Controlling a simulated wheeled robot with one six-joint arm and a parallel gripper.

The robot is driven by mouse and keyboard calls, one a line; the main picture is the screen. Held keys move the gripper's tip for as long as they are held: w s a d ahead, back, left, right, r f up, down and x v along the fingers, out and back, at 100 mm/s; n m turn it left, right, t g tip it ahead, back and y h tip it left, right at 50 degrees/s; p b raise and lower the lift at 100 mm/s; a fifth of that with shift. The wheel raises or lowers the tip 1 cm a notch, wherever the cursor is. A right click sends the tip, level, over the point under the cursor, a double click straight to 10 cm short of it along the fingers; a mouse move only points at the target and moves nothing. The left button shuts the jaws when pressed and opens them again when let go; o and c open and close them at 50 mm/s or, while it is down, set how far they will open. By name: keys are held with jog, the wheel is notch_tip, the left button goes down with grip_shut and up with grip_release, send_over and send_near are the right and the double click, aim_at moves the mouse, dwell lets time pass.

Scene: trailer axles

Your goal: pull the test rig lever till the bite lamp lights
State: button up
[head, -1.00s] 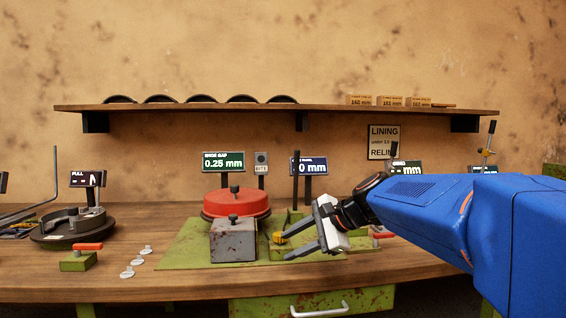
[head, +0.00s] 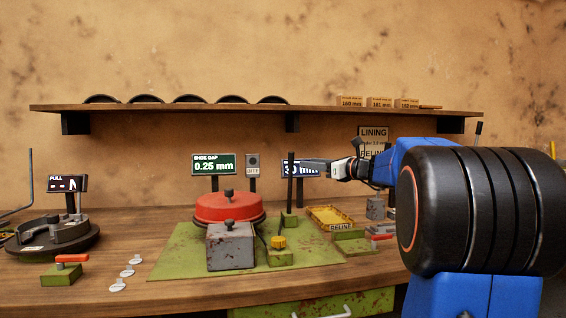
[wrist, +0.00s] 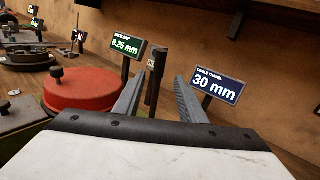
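The test rig lever (head: 290,182) is a tall dark rod standing nearly upright on the green rig plate (head: 185,258), right of the red drum (head: 228,207).
The shoe gap display (head: 214,165) reads 0.25 mm. The cable travel display (wrist: 218,85) reads 30 mm and stands close behind my gripper. A grey block (head: 230,248) and a yellow knob (head: 278,242) sit on the rig. A yellow tray (head: 326,217) lies to the right.

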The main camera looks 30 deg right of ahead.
jog(key=x, duration=1.4)
jog(key=shift+w+a, duration=0.1)
grip_shut()
